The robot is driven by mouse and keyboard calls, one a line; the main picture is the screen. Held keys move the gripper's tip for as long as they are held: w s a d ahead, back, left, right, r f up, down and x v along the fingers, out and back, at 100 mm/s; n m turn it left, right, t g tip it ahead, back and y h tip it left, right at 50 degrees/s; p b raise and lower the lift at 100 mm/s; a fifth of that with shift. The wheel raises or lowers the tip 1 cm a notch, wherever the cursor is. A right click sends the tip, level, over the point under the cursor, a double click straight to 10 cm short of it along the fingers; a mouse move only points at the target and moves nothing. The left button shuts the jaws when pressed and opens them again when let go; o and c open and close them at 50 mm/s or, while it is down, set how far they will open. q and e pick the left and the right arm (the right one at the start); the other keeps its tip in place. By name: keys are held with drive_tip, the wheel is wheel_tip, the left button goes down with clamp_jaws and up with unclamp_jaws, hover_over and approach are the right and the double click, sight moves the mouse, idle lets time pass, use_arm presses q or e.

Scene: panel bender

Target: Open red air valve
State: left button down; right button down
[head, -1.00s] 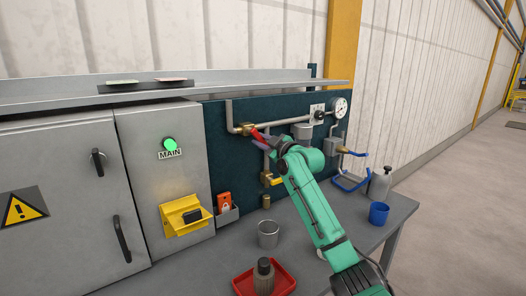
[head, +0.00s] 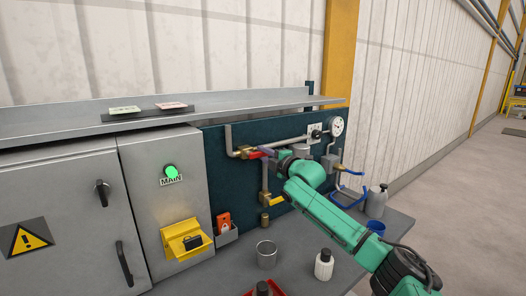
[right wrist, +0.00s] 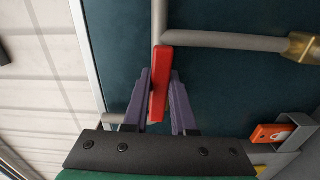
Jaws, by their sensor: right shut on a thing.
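The red valve handle (head: 265,150) is on the brass valve body (head: 246,153) of the upper pipe on the dark blue panel. It points right from the body, roughly along the pipe. My right gripper (head: 276,153) comes in from the right and is shut on the handle. In the right wrist view the red handle (right wrist: 160,85) stands between the two purple fingers (right wrist: 161,100). The pivot end is not clear there. My left gripper is not in view.
A yellow handle (head: 277,203) is on the lower pipe. A gauge (head: 336,126) is at the panel's right. A metal cup (head: 267,253), a white bottle (head: 324,265), a red tray (head: 250,293) and a blue cup (head: 376,227) stand on the bench. A shelf (head: 60,133) runs above.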

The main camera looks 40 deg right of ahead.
drive_tip(key=shift+r+n, duration=0.1)
drive_tip(key=shift+n, duration=0.3)
drive_tip(key=c, duration=0.7)
unclamp_jaws()
